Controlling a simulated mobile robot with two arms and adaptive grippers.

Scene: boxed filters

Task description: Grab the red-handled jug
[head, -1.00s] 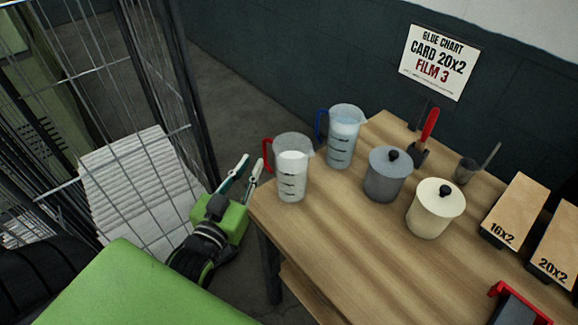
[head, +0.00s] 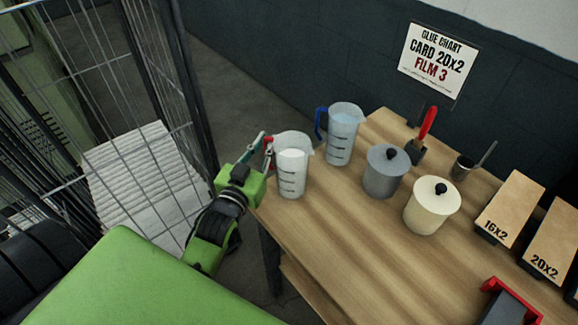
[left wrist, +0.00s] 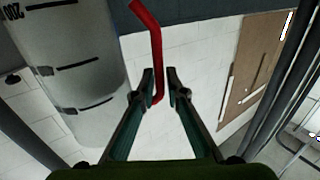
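The red-handled jug (head: 292,172) is clear with a white content and dark marks, and stands upright at the table's left end. Its red handle (left wrist: 155,45) points towards my left gripper (head: 265,145). In the left wrist view, the left gripper (left wrist: 159,82) is open, with its fingertips on both sides of the handle's free end and a gap visible beside it. The jug's body (left wrist: 70,60) fills the upper left of that view. In the head view, the handle is partly hidden by the fingers. My right gripper is not in view.
A blue-handled jug (head: 342,138) stands just behind. A grey lidded pot (head: 384,175) and a cream lidded pot (head: 430,210) stand to the right on the wooden table (head: 330,235). A wire cage (head: 185,95) with white stacked sheets (head: 140,180) is at left.

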